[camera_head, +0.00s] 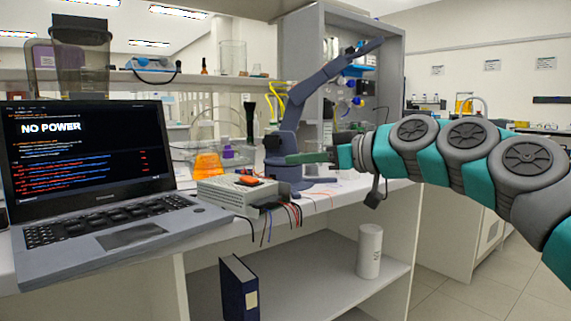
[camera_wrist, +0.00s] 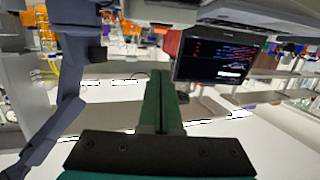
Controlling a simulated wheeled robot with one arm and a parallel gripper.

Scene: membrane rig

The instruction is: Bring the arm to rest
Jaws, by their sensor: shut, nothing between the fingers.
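My gripper (camera_head: 290,158) is at the end of my teal and grey arm, which reaches in from the right in the head view. Its green fingers point left, above the bench's right part, in front of the base of a blue-grey robot arm (camera_head: 290,135). In the wrist view my gripper (camera_wrist: 160,75) has its two fingers pressed together with nothing between them. The blue-grey arm (camera_wrist: 68,85) stands to the left there.
A laptop (camera_head: 90,150) reading "NO POWER" stands at left. A grey box with wires (camera_head: 225,195) and an orange flask (camera_head: 208,160) are on the bench. A white cylinder (camera_head: 370,250) and blue binder (camera_head: 238,290) are on the lower shelf. Floor is clear at right.

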